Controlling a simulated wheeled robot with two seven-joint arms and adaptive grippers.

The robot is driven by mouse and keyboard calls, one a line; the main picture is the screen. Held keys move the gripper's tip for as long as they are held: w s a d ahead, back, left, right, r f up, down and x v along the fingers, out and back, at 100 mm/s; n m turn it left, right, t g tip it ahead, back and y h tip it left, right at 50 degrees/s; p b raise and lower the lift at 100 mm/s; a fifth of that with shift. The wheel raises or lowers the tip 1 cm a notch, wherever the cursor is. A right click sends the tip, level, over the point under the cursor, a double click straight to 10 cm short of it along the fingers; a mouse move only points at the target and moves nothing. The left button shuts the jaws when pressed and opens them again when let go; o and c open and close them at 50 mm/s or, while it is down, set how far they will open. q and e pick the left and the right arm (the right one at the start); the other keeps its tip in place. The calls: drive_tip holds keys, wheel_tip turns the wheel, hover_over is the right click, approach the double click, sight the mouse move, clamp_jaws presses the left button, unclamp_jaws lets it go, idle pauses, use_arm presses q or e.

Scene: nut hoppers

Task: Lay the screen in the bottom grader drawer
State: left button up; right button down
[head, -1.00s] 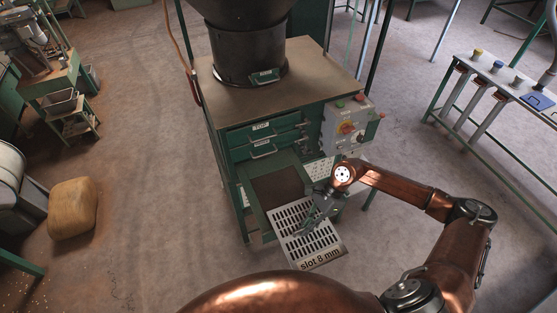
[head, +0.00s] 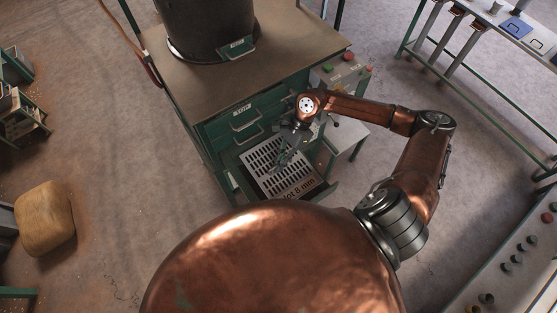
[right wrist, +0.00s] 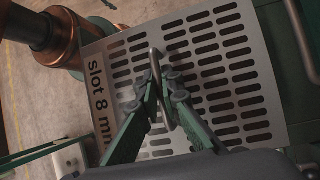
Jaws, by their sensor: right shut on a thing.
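The screen (head: 262,160) is a flat pale metal plate with rows of slots and the print "slot 8 mm". It lies over the pulled-out bottom grader drawer (head: 233,178), covering most of its inside; I cannot tell if it rests on the drawer or hangs just above it. My right gripper (head: 280,162) is over the plate's middle. In the right wrist view its fingers (right wrist: 160,92) are shut on the screen's upright loop handle (right wrist: 154,62). The plate (right wrist: 215,60) fills much of that view. My left gripper is not in view.
Closed green drawers (head: 246,124) sit just above the open one. A grey control box (head: 343,72) stands out at the cabinet's right. A dark hopper (head: 200,25) is on top. A yellow sack (head: 45,218) lies on the floor at left, with clear floor between.

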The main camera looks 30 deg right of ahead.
drive_tip(key=shift+w+a+f, duration=0.1)
drive_tip(key=shift+f, duration=0.45)
drive_tip(key=shift+f+b, duration=0.45)
drive_tip(key=shift+f, duration=0.35)
drive_tip(key=shift+f+b, duration=0.75)
drive_tip(key=shift+f, duration=1.15)
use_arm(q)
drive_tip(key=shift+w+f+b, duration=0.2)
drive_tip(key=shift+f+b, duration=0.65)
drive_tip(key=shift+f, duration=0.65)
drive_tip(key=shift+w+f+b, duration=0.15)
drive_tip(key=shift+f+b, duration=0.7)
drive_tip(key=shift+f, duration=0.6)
use_arm(e)
drive_tip(key=shift+f, duration=1.65)
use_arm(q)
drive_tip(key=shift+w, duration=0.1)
use_arm(e)
drive_tip(key=c, duration=2)
unclamp_jaws()
drive_tip(key=shift+c, duration=0.2)
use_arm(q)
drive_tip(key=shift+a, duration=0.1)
use_arm(e)
drive_tip(key=v, duration=1.2)
